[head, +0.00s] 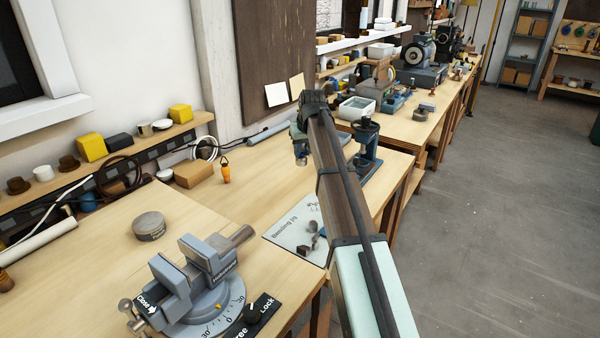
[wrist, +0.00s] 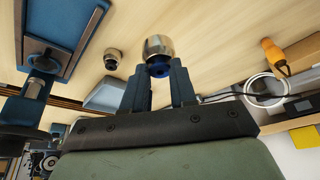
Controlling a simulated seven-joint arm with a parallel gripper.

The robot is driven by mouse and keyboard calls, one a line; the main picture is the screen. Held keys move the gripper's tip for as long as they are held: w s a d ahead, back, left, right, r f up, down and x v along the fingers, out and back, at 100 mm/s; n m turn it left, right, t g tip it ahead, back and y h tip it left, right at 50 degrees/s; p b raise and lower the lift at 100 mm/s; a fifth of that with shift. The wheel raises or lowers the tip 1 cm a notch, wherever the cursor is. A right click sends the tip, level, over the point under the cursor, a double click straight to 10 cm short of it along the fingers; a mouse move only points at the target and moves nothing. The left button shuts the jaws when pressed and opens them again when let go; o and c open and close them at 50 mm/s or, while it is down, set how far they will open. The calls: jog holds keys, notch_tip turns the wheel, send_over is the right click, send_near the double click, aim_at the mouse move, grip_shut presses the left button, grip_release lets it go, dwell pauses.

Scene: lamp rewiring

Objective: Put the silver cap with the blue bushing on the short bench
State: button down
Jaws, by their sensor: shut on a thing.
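The silver cap (wrist: 159,45) is shiny and rounded, with the blue bushing (wrist: 159,69) at its near end. My gripper (wrist: 160,82) is shut on the blue bushing, and the cap sticks out beyond the fingertips. In the head view my gripper (head: 301,148) hangs above the middle wooden bench (head: 255,190), and the cap (head: 301,160) is small there. Bare wood (wrist: 215,30) lies behind the cap in the wrist view; I cannot tell the exact height. No label tells which bench is the short one.
A blue press (head: 367,145) stands right of my gripper. A small round metal part (wrist: 113,59) lies on the wood. An orange-handled tool (head: 225,172) and cardboard box (head: 193,174) are at the left. A vise (head: 205,280) stands on the near bench. Open wood lies around the orange tool.

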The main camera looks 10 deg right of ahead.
jog(key=shift+f+m, duration=0.1)
jog(key=shift+m, duration=0.3)
jog(key=shift+f, duration=4.9)
jog(key=shift+f, duration=0.1)
jog(key=c, duration=0.9)
grip_release()
jog(key=v, duration=1.2)
jog(key=shift+w+a, duration=0.1)
